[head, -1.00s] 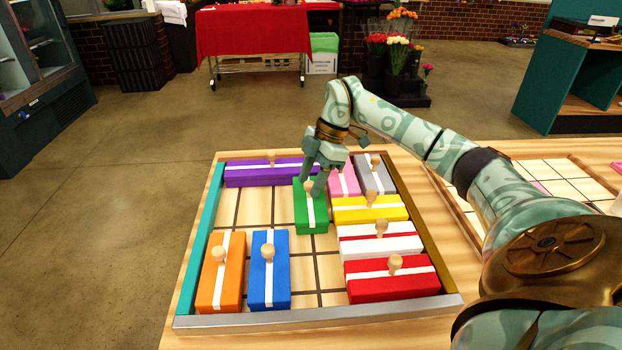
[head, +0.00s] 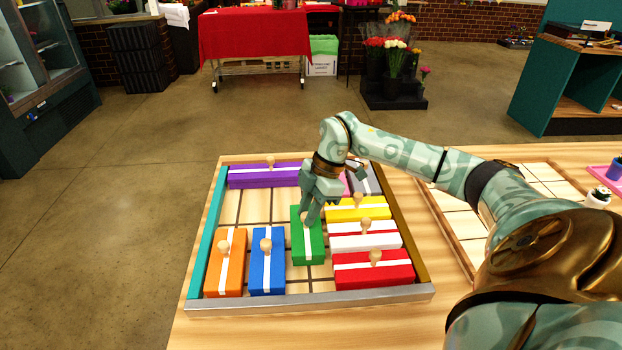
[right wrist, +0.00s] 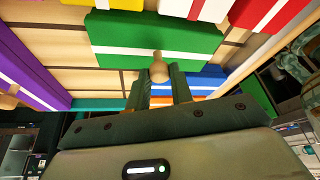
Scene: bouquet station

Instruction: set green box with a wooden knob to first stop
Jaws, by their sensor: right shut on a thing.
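The green box (head: 308,247) with a white stripe lies lengthwise in the framed sliding tray (head: 310,309), between the blue box and the column of yellow, white and red boxes. My right gripper (head: 310,220) is above its far half, shut on the wooden knob. In the right wrist view the fingers (right wrist: 161,88) close on the wooden knob (right wrist: 158,68) of the green box (right wrist: 155,38). In the head view the fingers hide most of this knob. My left gripper is out of view.
The blue box (head: 267,268) and orange box (head: 225,270) stand left of the green one. Purple (head: 262,181), yellow (head: 350,213), white (head: 350,241) and red (head: 385,274) boxes surround it. Bare grid (head: 254,207) shows at left, and some in front of the green box.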

